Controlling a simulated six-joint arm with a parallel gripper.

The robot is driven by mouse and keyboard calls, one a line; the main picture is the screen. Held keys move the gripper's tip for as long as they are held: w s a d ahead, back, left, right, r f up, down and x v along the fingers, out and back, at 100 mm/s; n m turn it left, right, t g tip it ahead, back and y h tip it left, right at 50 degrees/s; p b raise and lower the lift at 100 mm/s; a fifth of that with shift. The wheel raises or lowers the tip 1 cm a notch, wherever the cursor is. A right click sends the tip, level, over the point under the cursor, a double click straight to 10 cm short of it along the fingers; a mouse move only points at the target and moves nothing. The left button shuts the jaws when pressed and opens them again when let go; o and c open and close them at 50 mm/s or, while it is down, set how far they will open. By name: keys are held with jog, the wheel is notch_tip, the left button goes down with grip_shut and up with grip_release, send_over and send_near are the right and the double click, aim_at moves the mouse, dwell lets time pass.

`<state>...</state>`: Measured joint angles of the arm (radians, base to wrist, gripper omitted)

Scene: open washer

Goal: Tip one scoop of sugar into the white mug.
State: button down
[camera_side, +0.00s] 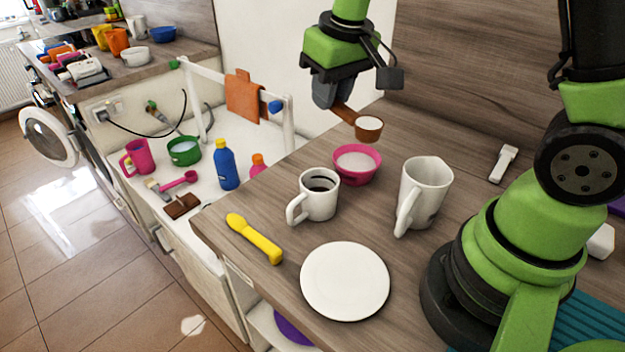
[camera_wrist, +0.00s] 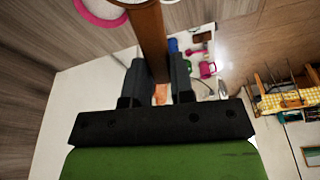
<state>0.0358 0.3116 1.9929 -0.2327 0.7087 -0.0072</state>
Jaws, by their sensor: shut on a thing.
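My gripper (camera_side: 330,92) is shut on the handle of a brown scoop (camera_side: 369,129), which holds white sugar. The scoop is in the air above a pink bowl (camera_side: 357,178) of white sugar. In the wrist view the brown handle (camera_wrist: 150,35) passes between my two fingers. A white mug (camera_side: 326,205) with dark contents stands upright on the counter, left of and in front of the bowl, with its handle toward the front left. The scoop is apart from both. The pink bowl's rim shows at the top left of the wrist view (camera_wrist: 97,20).
A taller white pitcher (camera_side: 428,190) stands right of the bowl. A white plate (camera_side: 345,281) and a yellow-handled utensil (camera_side: 256,240) lie in front of the mug. A blue bottle (camera_side: 225,166) stands on the lower white surface at left.

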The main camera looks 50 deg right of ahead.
jog(key=w+a+f+n, duration=0.1)
jog(key=w+a+f, duration=0.2)
jog(key=w, duration=0.5)
jog(key=shift+s+d+f+m+t+y, duration=0.1)
jog(key=shift+d+f+m+t+y, duration=0.55)
jog(key=shift+y, duration=2.95)
jog(key=shift+w+d+f+m+t+y, duration=0.1)
jog(key=shift+d+f+m+t+y, duration=0.55)
jog(key=shift+y, duration=2.95)
jog(key=shift+s+d+f+m+t+y, duration=0.1)
jog(key=shift+d+f+m+t+y, duration=0.6)
jog(key=shift+y, duration=2.9)
jog(key=shift+a+r, duration=0.1)
jog(key=shift+r, duration=0.15)
